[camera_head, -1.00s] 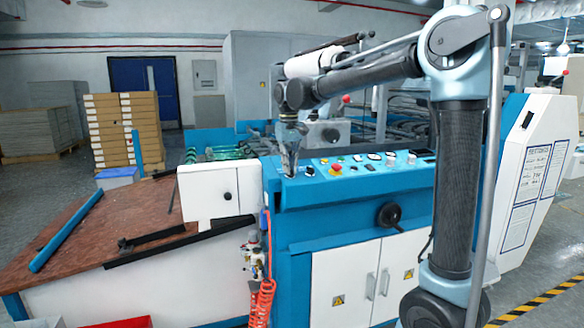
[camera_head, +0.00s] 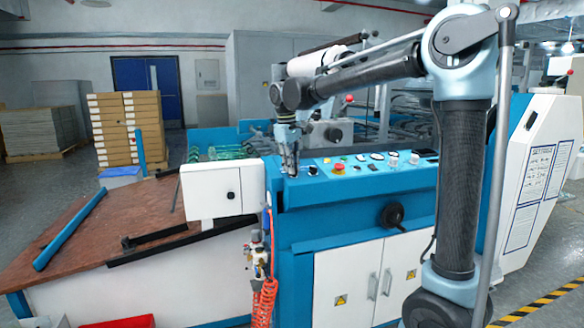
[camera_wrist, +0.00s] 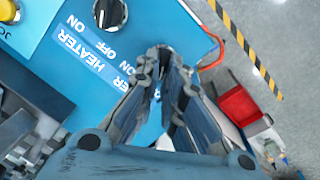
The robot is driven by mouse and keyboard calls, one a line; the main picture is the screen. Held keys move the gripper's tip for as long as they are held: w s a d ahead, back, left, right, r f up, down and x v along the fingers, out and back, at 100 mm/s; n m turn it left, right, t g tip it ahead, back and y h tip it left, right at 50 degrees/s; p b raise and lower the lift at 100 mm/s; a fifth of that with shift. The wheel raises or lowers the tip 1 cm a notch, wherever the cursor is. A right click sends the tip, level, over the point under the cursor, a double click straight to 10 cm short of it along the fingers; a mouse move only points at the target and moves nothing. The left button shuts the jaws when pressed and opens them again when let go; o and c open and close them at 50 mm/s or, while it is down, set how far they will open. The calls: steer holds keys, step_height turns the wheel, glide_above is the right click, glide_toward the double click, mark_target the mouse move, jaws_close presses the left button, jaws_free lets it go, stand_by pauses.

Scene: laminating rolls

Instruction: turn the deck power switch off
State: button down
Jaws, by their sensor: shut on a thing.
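The blue control panel (camera_head: 395,177) tops the machine, and my gripper (camera_head: 290,170) points down at its left end. In the wrist view my gripper (camera_wrist: 166,70) is shut with its fingertips close together at the panel. The deck power switch is hidden behind the fingers; a label ending in "ER" with "ON" (camera_wrist: 128,78) shows beside them. The black heater knob (camera_wrist: 110,12), labelled HEATER, ON and OFF, is apart from the fingers; it also shows in the head view (camera_head: 312,170).
A red emergency button (camera_head: 338,168) and other controls lie to the right on the panel. A white box (camera_head: 212,190) stands close left of my gripper. A red bin (camera_wrist: 238,105) and striped floor tape (camera_wrist: 240,42) are beyond the panel edge.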

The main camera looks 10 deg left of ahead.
steer(key=shift+w+d, duration=0.1)
steer(key=shift+d, duration=0.15)
steer(key=c, duration=1.8)
jaws_free()
steer(key=shift+o, duration=0.4)
steer(key=shift+a, duration=0.1)
step_height(320, 180, up, 12)
steer(key=s, duration=0.1)
steer(key=shift+a, duration=0.3)
steer(key=shift+f, duration=0.15)
